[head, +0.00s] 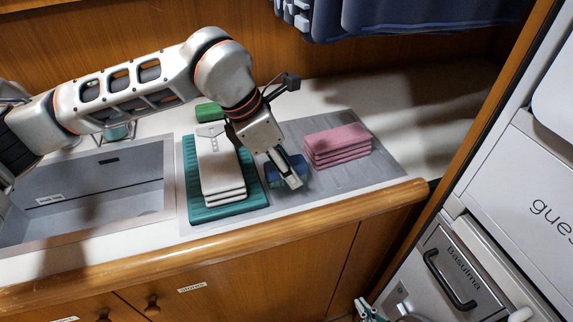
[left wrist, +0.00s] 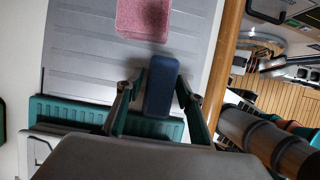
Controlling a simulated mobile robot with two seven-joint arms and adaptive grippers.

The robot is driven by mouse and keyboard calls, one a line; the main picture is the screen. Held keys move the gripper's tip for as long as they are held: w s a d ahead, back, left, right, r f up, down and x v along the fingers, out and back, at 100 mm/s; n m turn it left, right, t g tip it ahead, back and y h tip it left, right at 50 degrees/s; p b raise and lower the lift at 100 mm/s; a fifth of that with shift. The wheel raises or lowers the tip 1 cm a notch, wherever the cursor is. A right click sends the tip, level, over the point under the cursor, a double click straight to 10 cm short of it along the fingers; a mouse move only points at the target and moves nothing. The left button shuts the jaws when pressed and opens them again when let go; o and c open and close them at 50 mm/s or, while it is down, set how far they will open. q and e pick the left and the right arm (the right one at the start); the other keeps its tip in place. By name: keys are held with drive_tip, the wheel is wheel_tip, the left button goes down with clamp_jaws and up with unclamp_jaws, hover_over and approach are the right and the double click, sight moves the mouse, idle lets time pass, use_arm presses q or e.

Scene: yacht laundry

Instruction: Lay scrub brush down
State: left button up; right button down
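The scrub brush (head: 274,173) is a small dark blue block at the right edge of the green ribbed mat (head: 229,209). In the left wrist view the brush (left wrist: 161,84) lies lengthwise between my left fingers. My left gripper (head: 285,172) reaches down over the counter, shut on the brush and partly hiding it in the head view. Whether the brush touches the surface is not clear. My right gripper (head: 369,311) shows only in part at the bottom edge, low in front of the cabinets, away from the brush.
White folded cloths (head: 219,170) lie on the mat. A pink cloth stack (head: 337,146) lies right of the brush on the grey ribbed drainboard (head: 375,161). A green sponge (head: 209,111) is behind. The sink (head: 90,190) is left; a wooden rim (head: 330,212) edges the front.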

use_arm(q)
drive_tip(key=shift+r, duration=0.15)
idle(0.4)
drive_tip(key=shift+p+v, duration=0.8)
drive_tip(key=shift+v, duration=0.6)
drive_tip(key=o, duration=0.6)
drive_tip(key=shift+a, duration=0.1)
drive_tip(key=shift+p+v, duration=0.4)
drive_tip(key=shift+v, duration=0.55)
